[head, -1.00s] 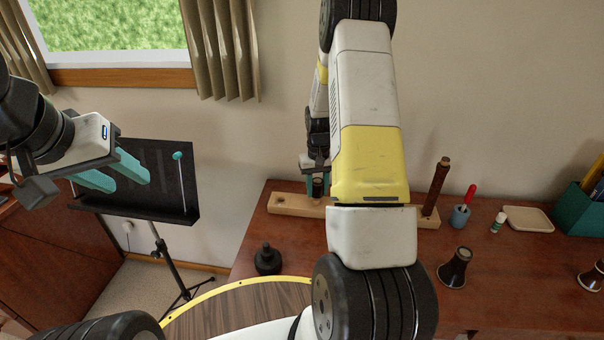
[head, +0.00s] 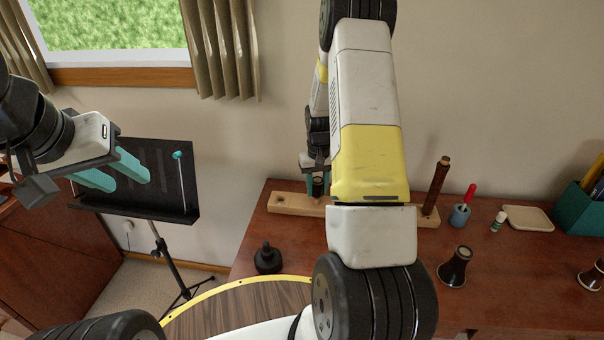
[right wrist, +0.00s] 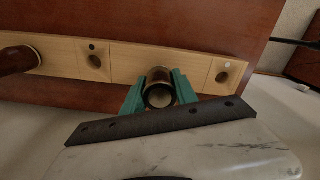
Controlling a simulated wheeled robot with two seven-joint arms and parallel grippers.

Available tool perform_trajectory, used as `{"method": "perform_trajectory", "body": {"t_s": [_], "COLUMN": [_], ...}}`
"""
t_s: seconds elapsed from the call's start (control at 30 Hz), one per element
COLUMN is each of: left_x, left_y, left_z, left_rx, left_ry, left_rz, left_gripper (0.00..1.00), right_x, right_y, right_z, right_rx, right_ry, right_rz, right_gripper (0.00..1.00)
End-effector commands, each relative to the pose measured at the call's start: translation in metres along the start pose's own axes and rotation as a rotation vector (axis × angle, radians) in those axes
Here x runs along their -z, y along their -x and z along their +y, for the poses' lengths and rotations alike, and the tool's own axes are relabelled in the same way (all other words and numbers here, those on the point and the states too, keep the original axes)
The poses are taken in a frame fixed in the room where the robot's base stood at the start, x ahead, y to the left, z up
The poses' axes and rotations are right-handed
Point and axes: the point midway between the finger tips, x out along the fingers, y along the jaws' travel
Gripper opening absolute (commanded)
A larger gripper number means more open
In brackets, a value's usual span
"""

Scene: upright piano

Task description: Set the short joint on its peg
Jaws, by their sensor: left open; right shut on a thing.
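The short joint (head: 318,187) is a short dark cylinder with a pale rim. My right gripper (head: 315,181) is shut on it over the light wooden peg board (head: 290,204). In the right wrist view the short joint (right wrist: 160,90) stands between the teal fingers of my right gripper (right wrist: 160,92), over the middle of the board (right wrist: 124,62). Its lower end is hidden, so I cannot tell whether it is around a peg. My left gripper (head: 122,174) is open and empty at the left, away from the board.
A long dark joint (head: 436,187) stands at the board's right end. A dark bell-shaped piece (head: 454,267), a blue cup (head: 460,215), a small bottle (head: 498,221) and a pale dish (head: 529,219) are to the right. A black knobbed piece (head: 267,259) stands in front. A music stand (head: 150,180) is at left.

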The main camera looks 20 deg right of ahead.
Motion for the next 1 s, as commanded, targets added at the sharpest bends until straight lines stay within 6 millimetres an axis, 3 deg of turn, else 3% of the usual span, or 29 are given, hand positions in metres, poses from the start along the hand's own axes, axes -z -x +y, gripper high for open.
{"method": "perform_trajectory", "body": {"t_s": [1.0], "left_x": [0.0], "left_y": [0.0], "left_z": [0.0], "left_rx": [0.0], "left_ry": [0.0], "left_rz": [0.0], "left_gripper": [0.42], "right_x": [0.0], "right_y": [-0.02], "right_z": [0.0], "right_rx": [0.0], "right_ry": [0.0], "right_rz": [0.0], "right_gripper": [0.0]}}
